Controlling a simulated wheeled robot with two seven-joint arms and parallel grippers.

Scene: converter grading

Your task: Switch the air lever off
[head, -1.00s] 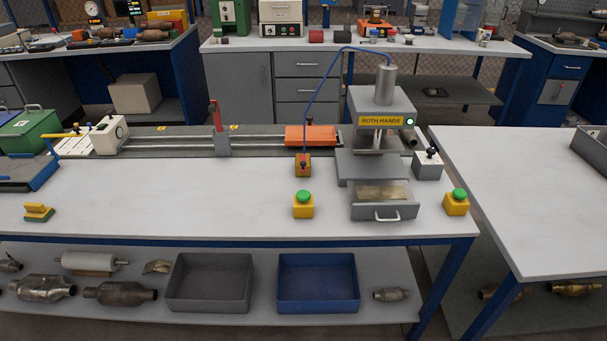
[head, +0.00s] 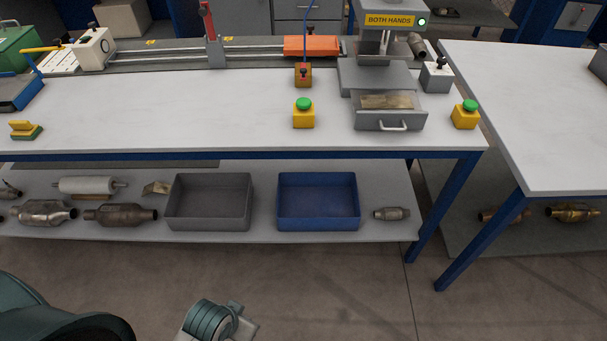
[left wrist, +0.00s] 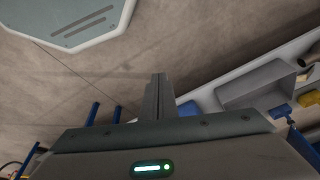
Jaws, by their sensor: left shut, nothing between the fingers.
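A small orange box with a red and black top (head: 303,74) stands on the bench left of the press, with a blue hose rising from it. I cannot tell from labels which one is the air lever. My left gripper (left wrist: 158,95) shows in the left wrist view, shut and empty, over the floor, away from both boxes. In the head view only parts of my left arm show at the bottom. My right gripper is out of view.
The press (head: 376,75) has a drawer (head: 390,121) between two green-topped buttons (head: 304,114) (head: 465,115). An orange block (head: 312,46) sits on the rail. Below, the shelf holds a grey bin (head: 209,224), a blue bin (head: 318,223) and metal parts. The bench front is mostly clear.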

